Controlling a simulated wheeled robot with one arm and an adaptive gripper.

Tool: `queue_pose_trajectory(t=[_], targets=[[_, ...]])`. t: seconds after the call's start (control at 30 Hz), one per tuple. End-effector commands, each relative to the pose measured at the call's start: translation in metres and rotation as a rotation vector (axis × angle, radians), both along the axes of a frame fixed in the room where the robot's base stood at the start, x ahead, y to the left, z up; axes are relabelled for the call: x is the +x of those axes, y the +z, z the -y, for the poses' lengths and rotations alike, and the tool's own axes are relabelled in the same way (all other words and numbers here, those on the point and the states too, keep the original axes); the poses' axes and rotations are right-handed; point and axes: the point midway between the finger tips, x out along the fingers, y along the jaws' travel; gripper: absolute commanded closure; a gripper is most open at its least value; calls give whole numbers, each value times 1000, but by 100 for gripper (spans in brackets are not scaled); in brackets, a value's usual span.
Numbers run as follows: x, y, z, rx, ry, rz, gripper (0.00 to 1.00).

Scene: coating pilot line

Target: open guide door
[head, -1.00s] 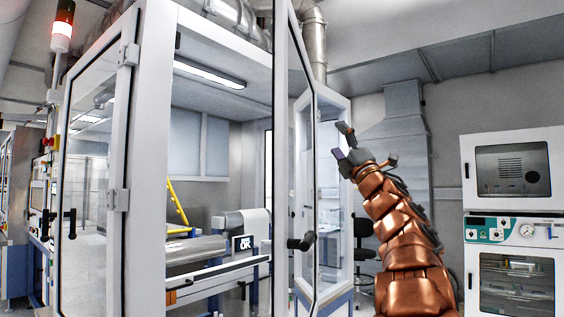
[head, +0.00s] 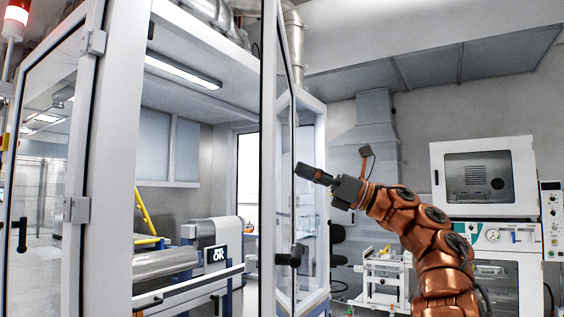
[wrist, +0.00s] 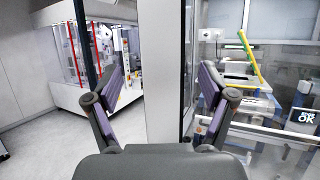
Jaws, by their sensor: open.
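Two glazed doors with pale frames stand swung out from the machine enclosure in the head view. The left door (head: 76,150) is angled towards me and has a dark handle (head: 22,235). The right door (head: 267,130) is seen almost edge-on, with a dark handle (head: 291,256) on it. I cannot tell which is the guide door. My gripper (head: 304,172) points left, beside the right door's outer edge and above its handle; contact cannot be told. In the wrist view my gripper (wrist: 160,88) is open and empty, with a pale upright post (wrist: 164,50) beyond its fingers.
Inside the enclosure are a roller (head: 165,264), a yellow bar (head: 146,215) and an OK sign (head: 215,254). A white cart (head: 384,275) stands behind my arm. An oven (head: 484,178) stands at the right. Open floor (wrist: 45,145) shows lower left in the wrist view.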

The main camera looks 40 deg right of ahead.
Motion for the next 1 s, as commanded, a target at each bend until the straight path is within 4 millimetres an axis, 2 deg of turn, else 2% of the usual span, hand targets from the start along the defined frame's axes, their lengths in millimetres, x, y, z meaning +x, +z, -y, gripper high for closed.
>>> queue_pose_trajectory(t=[0.33,0.67,1.0], targets=[[32,19,-28,3,-1,-1,18],[36,20,-31,3,-3,0,18],[36,20,-31,3,-3,0,53]])
